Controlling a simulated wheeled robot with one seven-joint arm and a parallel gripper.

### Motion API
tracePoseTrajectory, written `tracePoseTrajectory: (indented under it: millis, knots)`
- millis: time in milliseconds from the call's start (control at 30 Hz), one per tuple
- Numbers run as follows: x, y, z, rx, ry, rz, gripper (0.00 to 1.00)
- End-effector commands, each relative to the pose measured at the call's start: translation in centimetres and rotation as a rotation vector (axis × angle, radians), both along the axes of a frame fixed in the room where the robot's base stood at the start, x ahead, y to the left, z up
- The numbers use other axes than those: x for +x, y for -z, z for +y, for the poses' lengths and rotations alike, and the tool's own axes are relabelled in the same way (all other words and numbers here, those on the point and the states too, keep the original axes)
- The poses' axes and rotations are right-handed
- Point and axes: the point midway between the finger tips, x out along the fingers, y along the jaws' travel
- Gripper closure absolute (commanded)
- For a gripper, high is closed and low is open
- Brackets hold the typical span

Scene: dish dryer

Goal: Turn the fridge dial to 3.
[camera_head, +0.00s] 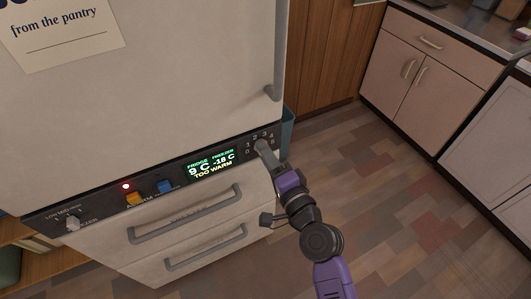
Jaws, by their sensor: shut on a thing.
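The fridge dial sits at the right end of the dark control panel (100,199), below the fridge door. Its printed numbers (262,136) run from 0 to 4 around the knob. My gripper (264,148) is at the dial, shut on it, and covers most of the knob, so I cannot tell where its pointer stands. My purple and dark arm comes in from the lower right. The green display (211,165) reads FRIDGE 9 C, FREEZER -18 C and TOO WARM.
Drawer handles (187,213) jut out below. The door handle (275,70) hangs above right. Tiled floor to the right is clear, with cabinets (418,70) beyond.

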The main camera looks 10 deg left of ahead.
Motion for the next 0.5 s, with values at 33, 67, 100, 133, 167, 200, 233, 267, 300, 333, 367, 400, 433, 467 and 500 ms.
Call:
tracePoseTrajectory:
  millis: [33, 67, 100, 133, 167, 200, 233, 267, 300, 333, 367, 400, 433, 467, 500]
  knots:
    - [0.02, 0.04, -0.08, 0.0, 0.001, 0.001, 1.0]
    - [0.01, 0.04, -0.07, 0.0, 0.001, 0.001, 1.0]
    - [0.02, 0.04, -0.08, 0.0, 0.001, 0.001, 0.63]
    - [0.02, 0.04, -0.08, -0.001, 0.001, 0.0, 0.57]
    - [0.03, 0.04, -0.08, -0.001, 0.001, 0.0, 0.51]
    - [0.02, 0.04, -0.07, -0.001, 0.001, 0.0, 0.45]
    - [0.02, 0.03, -0.07, -0.001, 0.001, 0.0, 0.45]
    - [0.01, 0.03, -0.06, -0.001, 0.001, 0.0, 0.45]
    - [0.01, 0.03, -0.06, -0.001, 0.001, 0.0, 0.45]
    - [0.02, 0.02, -0.04, -0.001, 0.001, 0.0, 0.45]
    - [0.02, 0.02, -0.04, -0.001, 0.001, 0.0, 0.45]
    - [0.01, 0.02, -0.03, -0.001, 0.001, -0.001, 0.45]
    - [0.01, 0.02, -0.03, -0.001, 0.001, -0.001, 0.45]
    - [0.0, 0.02, -0.04, -0.001, 0.001, -0.001, 0.45]
    - [-0.04, 0.03, -0.07, -0.001, 0.001, 0.0, 0.45]
